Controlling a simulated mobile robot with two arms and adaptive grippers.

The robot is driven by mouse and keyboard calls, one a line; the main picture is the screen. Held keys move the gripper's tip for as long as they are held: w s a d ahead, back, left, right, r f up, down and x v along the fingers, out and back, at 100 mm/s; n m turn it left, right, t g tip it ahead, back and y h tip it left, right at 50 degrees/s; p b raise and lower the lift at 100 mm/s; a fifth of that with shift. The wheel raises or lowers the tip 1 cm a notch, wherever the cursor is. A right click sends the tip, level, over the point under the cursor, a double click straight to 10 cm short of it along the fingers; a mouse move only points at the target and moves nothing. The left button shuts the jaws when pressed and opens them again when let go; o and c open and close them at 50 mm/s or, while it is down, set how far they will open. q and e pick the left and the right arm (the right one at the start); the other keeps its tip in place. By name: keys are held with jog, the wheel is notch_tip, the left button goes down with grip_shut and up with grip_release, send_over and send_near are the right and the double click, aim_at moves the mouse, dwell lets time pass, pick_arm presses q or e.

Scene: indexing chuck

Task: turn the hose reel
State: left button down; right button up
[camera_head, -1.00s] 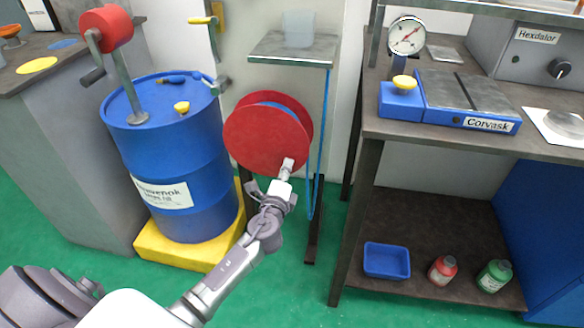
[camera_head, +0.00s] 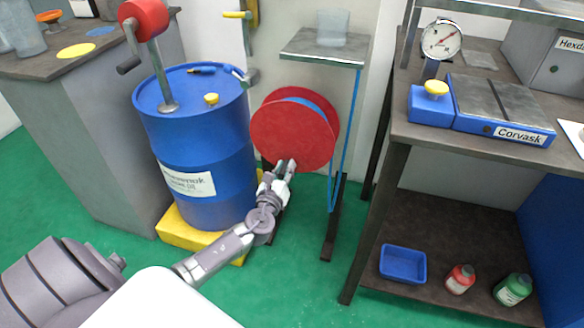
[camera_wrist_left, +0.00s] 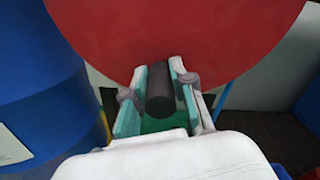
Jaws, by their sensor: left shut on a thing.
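The hose reel (camera_head: 290,138) has red discs with blue hose between them and hangs on a stand under a small metal shelf. Its red front disc (camera_wrist_left: 180,30) fills the top of the left wrist view. My left gripper (camera_head: 284,168) is at the lower part of the front disc. In the left wrist view its two fingers stand on either side of a dark cylindrical handle (camera_wrist_left: 160,92), which sticks out from the disc, and it is shut on it. My right gripper is not in view.
A blue drum (camera_head: 205,130) with a hand pump stands on a yellow base (camera_head: 178,226) left of the reel. A workbench (camera_head: 400,150) with a blue Corvask device stands at the right. A blue hose (camera_head: 347,125) hangs beside the reel stand. Green floor lies in front.

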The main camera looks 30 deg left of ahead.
pick_arm(q)
jog(key=shift+s+a+m+p, duration=0.2)
jog(key=shift+a+m, duration=0.2)
jog(key=shift+m, duration=0.15)
jog(key=shift+s+a+m+p, duration=0.15)
jog(key=shift+a+m, duration=0.2)
jog(key=shift+m, duration=0.2)
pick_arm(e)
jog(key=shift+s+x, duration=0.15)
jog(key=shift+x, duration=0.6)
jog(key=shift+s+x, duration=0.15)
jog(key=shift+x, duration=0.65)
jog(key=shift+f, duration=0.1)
pick_arm(q)
jog(key=c, duration=1)
grip_release()
jog(key=shift+w+r, duration=0.1)
jog(key=shift+o, duration=0.2)
jog(key=v, duration=1.2)
